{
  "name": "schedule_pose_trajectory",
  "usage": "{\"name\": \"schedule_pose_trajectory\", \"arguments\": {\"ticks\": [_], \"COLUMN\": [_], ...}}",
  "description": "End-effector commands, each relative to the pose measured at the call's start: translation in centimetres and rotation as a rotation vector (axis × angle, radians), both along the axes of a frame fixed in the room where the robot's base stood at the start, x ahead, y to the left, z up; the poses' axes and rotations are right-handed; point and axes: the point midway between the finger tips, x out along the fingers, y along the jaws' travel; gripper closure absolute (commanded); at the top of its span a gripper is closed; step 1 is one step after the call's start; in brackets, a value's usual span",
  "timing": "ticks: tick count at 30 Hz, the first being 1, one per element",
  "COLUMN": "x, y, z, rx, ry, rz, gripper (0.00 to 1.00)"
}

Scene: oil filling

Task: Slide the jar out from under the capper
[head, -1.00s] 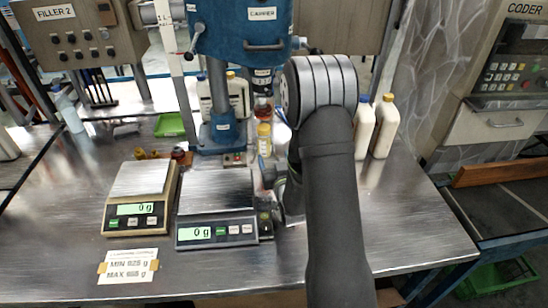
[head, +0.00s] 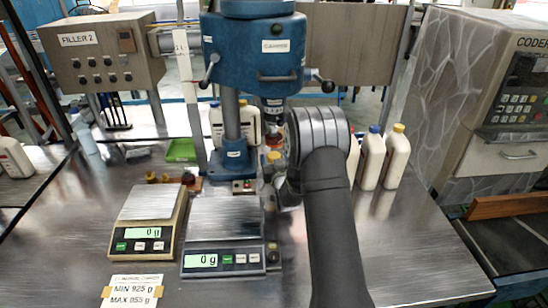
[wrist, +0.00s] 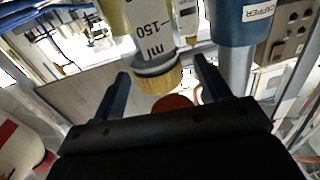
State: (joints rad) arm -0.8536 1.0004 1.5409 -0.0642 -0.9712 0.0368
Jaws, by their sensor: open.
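The jar (wrist: 143,20) fills the top middle of the wrist view, with "150 ml" marks on its yellowish side and a ribbed yellow cap (wrist: 158,82). My gripper (wrist: 162,68) is open, with one dark finger on each side of the capped end. I cannot tell whether either finger touches it. The blue capper (head: 255,50) stands at the back middle; its column and label also show in the wrist view (wrist: 236,30). In the head view, my wrist and arm mostly hide the gripper and the jar's place below the capper head.
Two scales, a tan one (head: 143,232) and a grey one (head: 223,258), both reading 0 g, stand in front of the capper. White bottles (head: 396,158) stand to the right of my arm. A green tray (head: 181,150) lies left of the column. The table's front right is clear.

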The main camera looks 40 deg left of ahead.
Motion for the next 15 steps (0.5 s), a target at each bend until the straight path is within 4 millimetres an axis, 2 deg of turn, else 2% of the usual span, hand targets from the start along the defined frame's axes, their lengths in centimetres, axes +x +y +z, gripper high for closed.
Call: {"name": "schedule_pose_trajectory", "arguments": {"ticks": [6, 15], "x": [0.84, 0.91], "y": [1.09, 1.17], "z": [-0.01, -0.01], "rx": [0.0, -0.001], "ry": [0.0, 0.001], "rz": [0.0, 0.0], "gripper": [0.3, 0.3]}}
